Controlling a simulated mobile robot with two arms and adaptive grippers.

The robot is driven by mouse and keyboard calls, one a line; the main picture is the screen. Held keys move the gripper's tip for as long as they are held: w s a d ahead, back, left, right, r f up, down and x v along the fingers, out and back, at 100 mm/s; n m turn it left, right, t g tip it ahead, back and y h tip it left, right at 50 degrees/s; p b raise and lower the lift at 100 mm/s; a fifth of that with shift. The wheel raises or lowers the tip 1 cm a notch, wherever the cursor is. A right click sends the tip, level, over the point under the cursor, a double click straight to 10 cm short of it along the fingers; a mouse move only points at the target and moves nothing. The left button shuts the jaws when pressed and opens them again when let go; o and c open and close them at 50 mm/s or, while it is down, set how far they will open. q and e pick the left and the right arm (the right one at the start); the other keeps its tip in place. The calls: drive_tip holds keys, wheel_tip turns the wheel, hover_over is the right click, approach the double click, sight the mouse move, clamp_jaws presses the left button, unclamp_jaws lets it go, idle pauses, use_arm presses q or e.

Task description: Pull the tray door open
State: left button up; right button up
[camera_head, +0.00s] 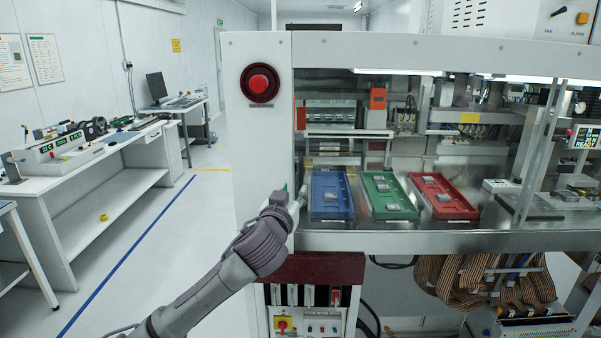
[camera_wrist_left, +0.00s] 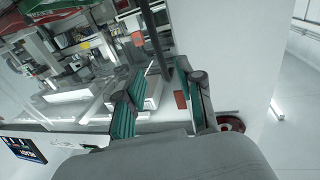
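My left gripper (camera_head: 300,194) is at the left front edge of the handler's tray bay, beside the blue tray (camera_head: 331,195). In the left wrist view its two green-padded fingers (camera_wrist_left: 160,90) are apart. A dark bar (camera_wrist_left: 154,35) runs down between them; I cannot tell whether they touch it or whether it belongs to the tray door. No tray door panel is clearly distinguishable in the head view. A green tray (camera_head: 389,196) and a red tray (camera_head: 443,196) lie to the right, each with small grey parts. My right gripper is not in view.
The white cabinet post with a red round button (camera_head: 260,83) stands left of the bay. A tilted clear panel frame (camera_head: 541,150) and a small screen (camera_head: 584,137) are at the right. A white workbench (camera_head: 100,165) stands at the left, with open floor between.

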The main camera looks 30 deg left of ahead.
sight(300, 180)
use_arm(q)
drive_tip(key=p+x, duration=0.2)
drive_tip(key=x, duration=0.5)
drive_tip(key=shift+w+a+p, duration=0.1)
drive_tip(key=shift+w+p, duration=0.1)
drive_tip(key=shift+p, duration=0.2)
drive_tip(key=shift+w+a+f, duration=0.1)
drive_tip(key=shift+w+a, duration=0.05)
drive_tip(key=shift+w, duration=0.3)
clamp_jaws()
